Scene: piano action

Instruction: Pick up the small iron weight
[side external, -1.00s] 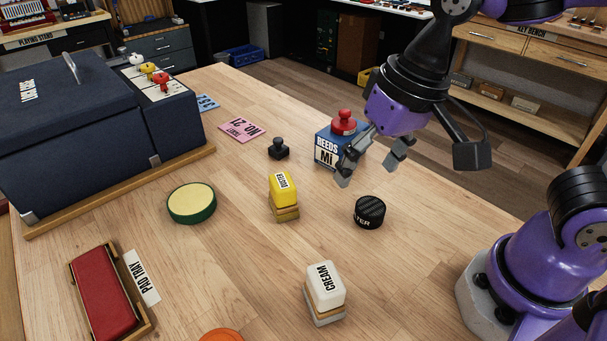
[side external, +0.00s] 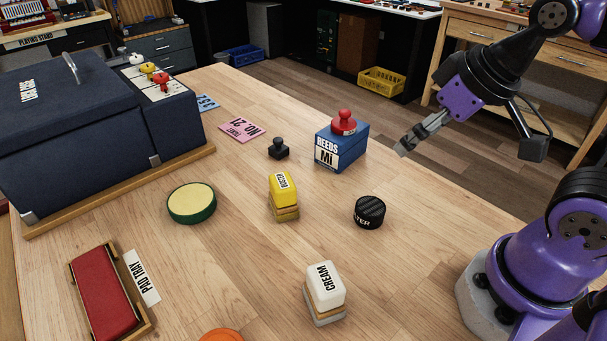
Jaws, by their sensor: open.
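The small iron weight looks to be the small black knobbed piece (side external: 279,149) standing upright on the wooden table, left of the blue REEDS box. My gripper (side external: 404,147) is open and empty, raised to the right of the REEDS box and well apart from the weight. Its fingers point down and left, and one partly hides the other. Nothing covers the weight.
The blue REEDS box (side external: 348,147) with a red knobbed piece (side external: 344,123) on top stands between my gripper and the weight. A black round tin (side external: 369,212), a yellow block (side external: 284,195) and a green-rimmed disc (side external: 192,203) are nearer. Pink card (side external: 242,129) lies behind left.

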